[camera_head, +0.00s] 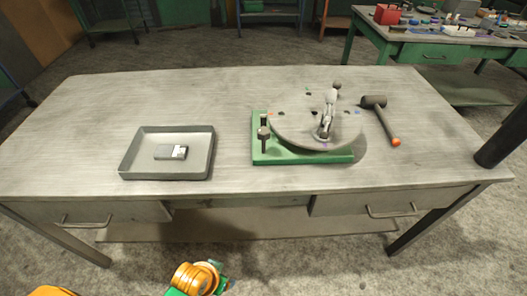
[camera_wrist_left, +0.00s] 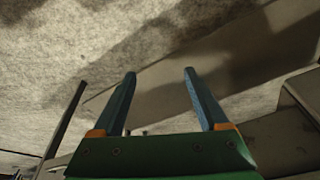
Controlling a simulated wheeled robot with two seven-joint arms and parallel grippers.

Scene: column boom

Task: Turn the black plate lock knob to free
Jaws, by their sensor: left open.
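A round grey plate (camera_head: 290,128) lies on a green base (camera_head: 300,158) on the workbench. A dark knob (camera_head: 264,133) stands upright at the base's left edge, beside the plate; its exact turn position is too small to tell. A pale metal column (camera_head: 327,112) stands on the plate, with another dark round knob (camera_head: 336,86) at its far top. My left gripper (camera_wrist_left: 160,73) is open and empty in the left wrist view, over the floor and well away from the knob. My right gripper is not in view.
The workbench (camera_head: 200,95) also holds a grey tray (camera_head: 128,160) with a small box (camera_head: 170,152) at left. A black-headed mallet (camera_head: 382,115) lies right of the plate. The bench's back left is clear. A drawer handle (camera_head: 88,222) sticks out in front.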

